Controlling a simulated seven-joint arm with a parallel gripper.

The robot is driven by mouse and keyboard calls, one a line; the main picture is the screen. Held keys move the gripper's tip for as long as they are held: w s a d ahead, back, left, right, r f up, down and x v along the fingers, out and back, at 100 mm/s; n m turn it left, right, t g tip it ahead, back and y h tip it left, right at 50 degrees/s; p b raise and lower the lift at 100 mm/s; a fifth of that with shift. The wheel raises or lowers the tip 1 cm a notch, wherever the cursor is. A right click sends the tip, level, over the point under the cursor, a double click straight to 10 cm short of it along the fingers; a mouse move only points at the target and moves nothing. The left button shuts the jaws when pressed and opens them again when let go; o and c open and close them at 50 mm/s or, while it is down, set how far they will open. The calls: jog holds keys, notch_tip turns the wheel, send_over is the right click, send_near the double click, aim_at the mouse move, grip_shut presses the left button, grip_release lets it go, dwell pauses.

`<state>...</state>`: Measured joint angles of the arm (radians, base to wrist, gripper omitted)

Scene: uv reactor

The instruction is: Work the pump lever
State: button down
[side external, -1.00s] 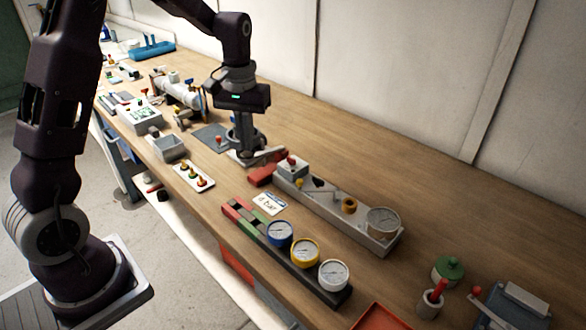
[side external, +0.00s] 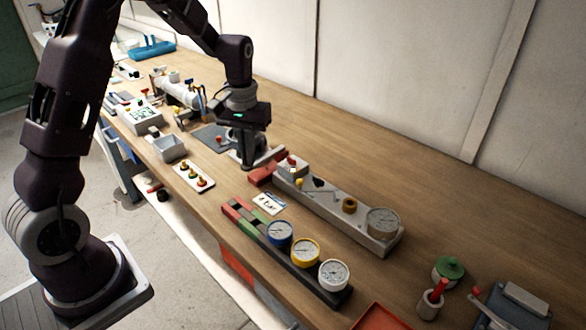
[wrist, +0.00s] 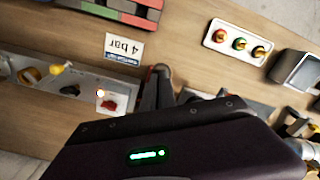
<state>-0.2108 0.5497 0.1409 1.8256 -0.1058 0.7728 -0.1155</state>
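My gripper (side external: 250,160) points down over the bench at the far left end of a grey manifold block (side external: 335,210). In the wrist view grey finger parts (wrist: 165,92) show past the dark gripper body, but the gap between the fingertips is hidden. A red ball knob (side external: 219,139), perhaps the end of the pump lever, stands on a dark mat (side external: 207,132) left of my gripper. The rest of that device is mostly behind my gripper. A red block (side external: 262,175) lies beside the manifold, close to the fingers; contact cannot be told.
The manifold carries a red knob (wrist: 109,105), a yellow knob (wrist: 60,68), a brass ring (side external: 349,205) and a gauge (side external: 382,223). In front are a "4 bar" card (side external: 269,203), a gauge rack (side external: 240,219) and a button plate (side external: 193,176). The bench behind is clear.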

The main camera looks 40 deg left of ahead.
jog(key=shift+r, duration=2.3)
jog(key=shift+r, duration=3)
jog(key=shift+r, duration=0.1)
jog(key=s+d+r+m+t, duration=0.2)
jog(key=s+d+r, duration=0.5)
jog(key=s, duration=0.3)
jog(key=s+d+f+m+t, duration=0.1)
jog(key=s+d+m, duration=0.1)
jog(key=s, duration=0.5)
jog(key=s+d+f+m+t, duration=0.1)
jog(key=s+d+m+t, duration=0.1)
jog(key=s, duration=0.5)
jog(key=shift+d+t, duration=0.3)
jog(key=shift+d, duration=0.3)
